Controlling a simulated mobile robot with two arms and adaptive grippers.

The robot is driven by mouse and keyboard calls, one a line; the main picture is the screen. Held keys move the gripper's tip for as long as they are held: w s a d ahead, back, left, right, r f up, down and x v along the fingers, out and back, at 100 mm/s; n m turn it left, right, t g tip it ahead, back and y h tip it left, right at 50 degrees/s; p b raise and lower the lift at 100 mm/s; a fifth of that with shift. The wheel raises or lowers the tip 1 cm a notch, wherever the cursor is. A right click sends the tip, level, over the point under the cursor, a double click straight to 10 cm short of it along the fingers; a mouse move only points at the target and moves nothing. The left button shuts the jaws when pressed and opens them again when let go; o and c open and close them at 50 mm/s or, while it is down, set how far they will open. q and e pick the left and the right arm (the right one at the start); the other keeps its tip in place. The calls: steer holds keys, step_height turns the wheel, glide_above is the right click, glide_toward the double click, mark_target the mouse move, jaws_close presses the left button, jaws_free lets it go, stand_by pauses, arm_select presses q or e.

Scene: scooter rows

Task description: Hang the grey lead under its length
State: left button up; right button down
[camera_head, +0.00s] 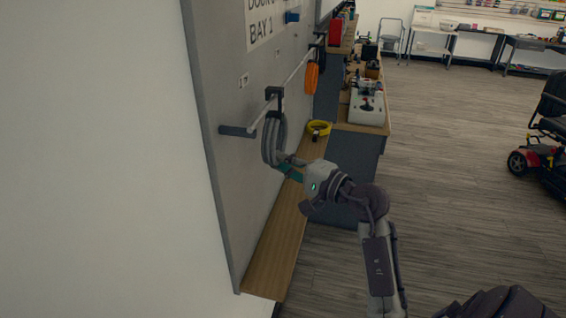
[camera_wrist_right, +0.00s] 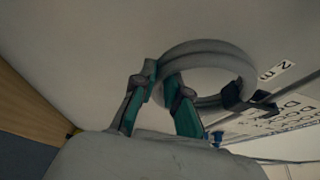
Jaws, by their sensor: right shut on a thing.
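The grey lead (camera_head: 270,143) is a coiled ring against the wall panel, just below a black hook (camera_head: 274,98) on the rail. My right gripper (camera_head: 284,163) is shut on the coil's lower side. In the right wrist view the two teal fingers (camera_wrist_right: 166,80) pinch the coil (camera_wrist_right: 215,48). The black hook (camera_wrist_right: 236,97) meets the coil's far side there; I cannot tell whether it bears the coil. A small length label (camera_head: 243,80) is on the panel above the hook; the wrist view shows one (camera_wrist_right: 276,70) reading "2 m". My left gripper is not in view.
An orange coil (camera_head: 312,77) hangs farther along the rail (camera_head: 291,77). A yellow coil (camera_head: 318,128) lies near the far end of the wooden shelf (camera_head: 275,243) below. A cluttered bench stands beyond. The floor to the right is open up to a red scooter (camera_head: 531,160).

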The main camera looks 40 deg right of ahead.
steer(key=c, duration=1.1)
jaws_free()
steer(key=v, duration=1.2)
steer(key=shift+s+r, duration=0.1)
steer(key=shift+r, duration=0.05)
